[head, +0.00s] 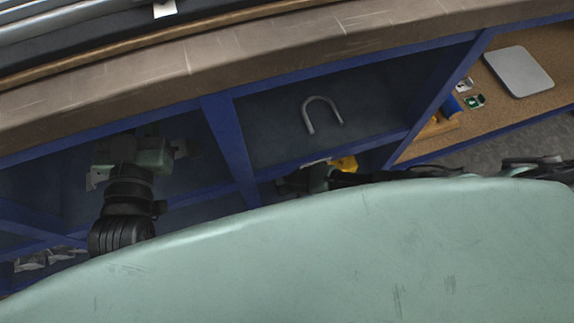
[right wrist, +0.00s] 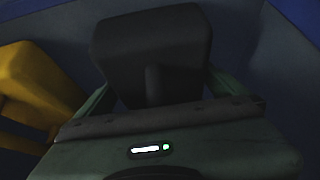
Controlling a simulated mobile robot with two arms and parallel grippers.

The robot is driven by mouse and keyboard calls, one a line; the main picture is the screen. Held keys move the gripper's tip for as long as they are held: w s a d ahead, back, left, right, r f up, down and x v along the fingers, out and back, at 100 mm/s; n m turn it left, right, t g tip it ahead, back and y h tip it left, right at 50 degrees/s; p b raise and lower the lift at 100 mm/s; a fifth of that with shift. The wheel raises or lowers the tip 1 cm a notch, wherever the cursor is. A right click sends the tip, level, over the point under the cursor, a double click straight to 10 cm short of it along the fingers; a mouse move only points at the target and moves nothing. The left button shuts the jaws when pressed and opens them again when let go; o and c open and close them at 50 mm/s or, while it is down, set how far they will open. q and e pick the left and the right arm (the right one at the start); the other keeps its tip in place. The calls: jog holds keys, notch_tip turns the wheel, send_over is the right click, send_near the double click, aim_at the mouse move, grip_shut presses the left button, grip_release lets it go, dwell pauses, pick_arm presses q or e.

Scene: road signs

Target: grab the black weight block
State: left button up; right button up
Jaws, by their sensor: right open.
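The black weight block (right wrist: 152,42) fills the upper middle of the right wrist view, dark and boxy, with a narrower stem-like part below it. My right gripper (right wrist: 158,88) is open, with a green finger on either side of the block's lower part. I cannot tell whether the fingers touch it. In the head view my right gripper (head: 308,176) is low in the middle compartment, mostly hidden by my pale green body. The block cannot be made out clearly there. My left gripper (head: 137,152) is in the shadowed left compartment, apart from the block; its jaw opening is unclear.
A yellow object (right wrist: 38,82) stands close left of the right gripper; it also shows in the head view (head: 345,163). Blue shelf dividers (head: 230,145) border the compartments. A grey U-shaped shackle (head: 322,112) lies farther back. A grey plate (head: 518,71) lies on the right board.

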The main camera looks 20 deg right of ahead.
jog(key=c, duration=1.6)
jog(key=shift+w+r, duration=0.1)
jog(key=shift+r, duration=0.05)
jog(key=shift+c, duration=1)
